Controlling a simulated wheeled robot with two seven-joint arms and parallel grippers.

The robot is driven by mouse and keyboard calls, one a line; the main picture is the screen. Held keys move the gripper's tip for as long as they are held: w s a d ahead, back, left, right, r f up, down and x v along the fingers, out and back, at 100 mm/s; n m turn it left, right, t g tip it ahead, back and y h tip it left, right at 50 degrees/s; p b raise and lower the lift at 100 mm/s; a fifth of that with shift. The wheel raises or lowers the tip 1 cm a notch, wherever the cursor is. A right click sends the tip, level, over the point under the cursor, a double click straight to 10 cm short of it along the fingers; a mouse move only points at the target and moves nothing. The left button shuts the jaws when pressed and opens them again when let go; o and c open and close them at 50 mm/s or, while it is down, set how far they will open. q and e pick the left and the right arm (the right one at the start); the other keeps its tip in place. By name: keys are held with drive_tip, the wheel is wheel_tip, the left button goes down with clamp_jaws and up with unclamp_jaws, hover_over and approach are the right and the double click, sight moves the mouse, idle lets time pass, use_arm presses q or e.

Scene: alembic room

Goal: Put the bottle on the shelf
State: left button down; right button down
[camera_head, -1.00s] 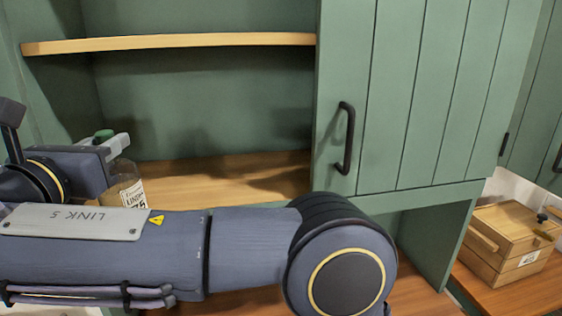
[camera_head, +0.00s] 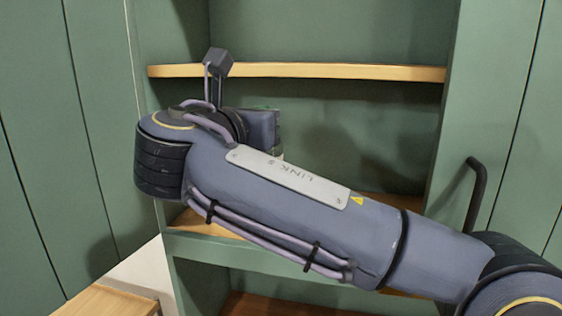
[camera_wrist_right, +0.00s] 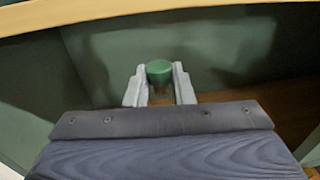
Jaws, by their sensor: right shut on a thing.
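The bottle shows its green cap (camera_wrist_right: 159,72) in the right wrist view, between the two pale fingers of my right gripper (camera_wrist_right: 159,88), which is shut on it. In the head view my right arm hides nearly all of the bottle. The gripper is at the left part of the open green cabinet, in front of or inside the bay under the upper wooden shelf board (camera_head: 310,71). The lower shelf board (camera_head: 400,202) is partly hidden behind my arm. Whether the bottle touches that board cannot be seen. My left gripper is not in view.
The upper board runs close above my wrist. The cabinet's side wall (camera_head: 168,60) is near on the left. A closed door with a black handle (camera_head: 474,200) is on the right. The bay's right part looks empty. A wooden surface (camera_head: 110,300) is at lower left.

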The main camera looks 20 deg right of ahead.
drive_tip(key=w+d+f, duration=0.4)
drive_tip(key=f, duration=0.5)
drive_tip(key=shift+d+f, duration=0.15)
drive_tip(key=shift+f, duration=0.15)
drive_tip(key=c, duration=1.3)
unclamp_jaws()
drive_tip(key=shift+o, duration=0.2)
drive_tip(key=p+v, duration=0.2)
drive_tip(key=v, duration=1)
